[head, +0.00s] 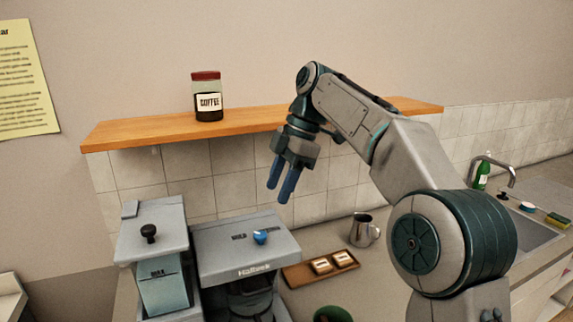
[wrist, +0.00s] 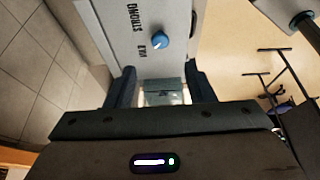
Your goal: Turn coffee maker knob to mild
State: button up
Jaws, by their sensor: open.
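The grey coffee maker (head: 222,257), marked Halltek, stands on the counter at lower centre in the head view. Its small blue knob (head: 260,237) sits on the top panel beside dark lettering. In the wrist view, the knob (wrist: 160,40) lies beyond the fingers, with STRONG and a partly readable MILD label to its left. A small pale mark shows on the knob; I cannot tell which setting it points to. My gripper (head: 280,191) is open and empty, above and apart from the knob. Its two fingers (wrist: 160,84) also show in the wrist view.
A grey machine (head: 180,217) with a black-knobbed lid stands left of the coffee maker. A wooden shelf (head: 150,132) holds a coffee jar (head: 208,97). A wooden tray (head: 294,274), metal pitcher (head: 363,232) and green cup (head: 333,314) are to the right.

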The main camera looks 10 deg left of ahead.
jog(key=shift+p+v, duration=0.4)
jog(key=shift+v, duration=1.6)
